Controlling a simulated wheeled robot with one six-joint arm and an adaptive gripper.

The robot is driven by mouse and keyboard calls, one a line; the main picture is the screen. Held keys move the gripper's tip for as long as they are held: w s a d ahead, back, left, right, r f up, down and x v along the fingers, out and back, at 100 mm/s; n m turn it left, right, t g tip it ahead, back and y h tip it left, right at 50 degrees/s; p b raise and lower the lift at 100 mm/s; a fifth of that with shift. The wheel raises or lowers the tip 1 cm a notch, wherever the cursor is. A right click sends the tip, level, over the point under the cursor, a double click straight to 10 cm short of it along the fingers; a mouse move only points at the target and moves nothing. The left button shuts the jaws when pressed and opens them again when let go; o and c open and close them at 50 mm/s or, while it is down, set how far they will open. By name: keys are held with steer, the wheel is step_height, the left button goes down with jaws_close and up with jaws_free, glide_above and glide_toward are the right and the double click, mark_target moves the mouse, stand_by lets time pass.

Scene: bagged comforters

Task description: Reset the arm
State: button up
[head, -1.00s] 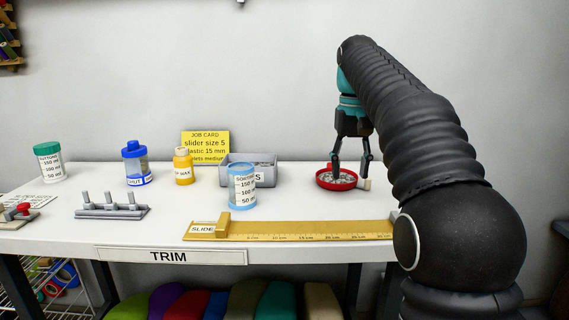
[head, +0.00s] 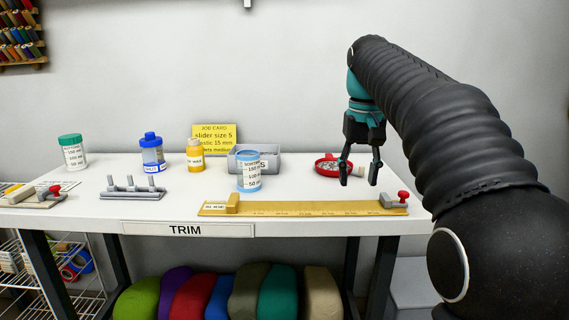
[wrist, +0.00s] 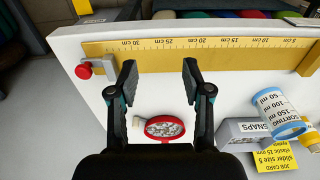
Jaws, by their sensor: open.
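My gripper (head: 358,175) is open and empty, hanging from my black sleeved arm above the right part of the white table (head: 300,222). In the head view its fingers point down, just in front of the red dish (head: 323,168) with small pale pieces in it. In the wrist view my gripper (wrist: 160,85) shows its two fingers spread apart, with bare table and the yellow ruler between and beyond them. The red dish (wrist: 182,124) lies below the fingertips in that picture, between the fingers. Nothing is held.
A yellow ruler board (head: 300,209) with a red-knobbed clamp (head: 401,198) runs along the front edge.

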steer(key=s+f+t, duration=0.2)
steer(key=s+f, duration=0.8)
steer(key=s, duration=0.3)
steer(key=s+f+t, duration=0.3)
steer(key=s+f, duration=0.7)
steer(key=s, duration=0.2)
steer(key=shift+s+d+f, duration=0.15)
steer(key=shift+s+d, duration=0.25)
steer(key=shift+c, duration=0.7)
steer(key=shift+d, duration=0.15)
